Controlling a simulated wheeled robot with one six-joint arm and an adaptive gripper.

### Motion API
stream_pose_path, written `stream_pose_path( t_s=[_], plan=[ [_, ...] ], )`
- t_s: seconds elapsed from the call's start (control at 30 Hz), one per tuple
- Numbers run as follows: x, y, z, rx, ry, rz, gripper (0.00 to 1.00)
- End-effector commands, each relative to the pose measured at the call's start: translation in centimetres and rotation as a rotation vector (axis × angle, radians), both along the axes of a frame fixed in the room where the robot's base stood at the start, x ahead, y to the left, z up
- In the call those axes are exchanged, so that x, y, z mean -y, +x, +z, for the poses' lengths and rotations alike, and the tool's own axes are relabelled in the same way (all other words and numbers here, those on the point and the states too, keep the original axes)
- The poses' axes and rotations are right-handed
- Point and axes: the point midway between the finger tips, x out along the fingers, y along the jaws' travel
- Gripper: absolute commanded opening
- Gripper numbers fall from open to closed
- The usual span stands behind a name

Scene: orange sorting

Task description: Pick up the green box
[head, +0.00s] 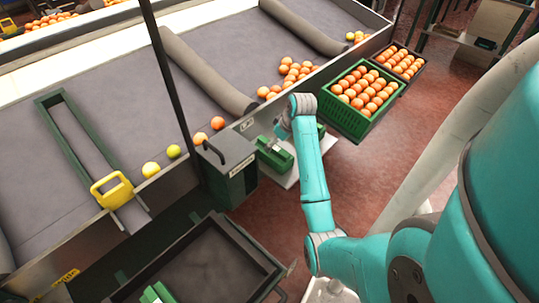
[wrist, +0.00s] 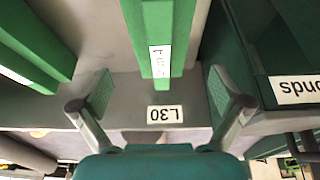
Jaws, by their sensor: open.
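A narrow green box (head: 277,157) sits on a pale platform beside a dark green bin in the head view. In the wrist view this box (wrist: 160,22) runs down between my two fingers and carries a small white label. My gripper (wrist: 161,90) is open, with one finger to each side of the box and a visible gap on both sides. In the head view my gripper (head: 276,143) hangs at the box's top. A second green box (wrist: 30,45) lies left of my fingers in the wrist view. I cannot tell the height of the fingers over the platform.
The dark green bin (head: 229,170) stands close on one side. A green crate of oranges (head: 340,112) is to the right, on the floor side. A conveyor (head: 110,90) with scattered fruit runs behind. A dark tray (head: 205,265) lies in front. A tag (wrist: 165,113) reads L30.

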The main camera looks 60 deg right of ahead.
Motion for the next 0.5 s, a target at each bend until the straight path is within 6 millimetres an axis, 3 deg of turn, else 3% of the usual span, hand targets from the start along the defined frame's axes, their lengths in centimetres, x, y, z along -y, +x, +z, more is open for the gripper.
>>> stream_pose_path(
  t_s=[0.5],
  plan=[
    [0.4,2.0,-5.0,-0.002,0.001,0.001,1.0]
  ],
)
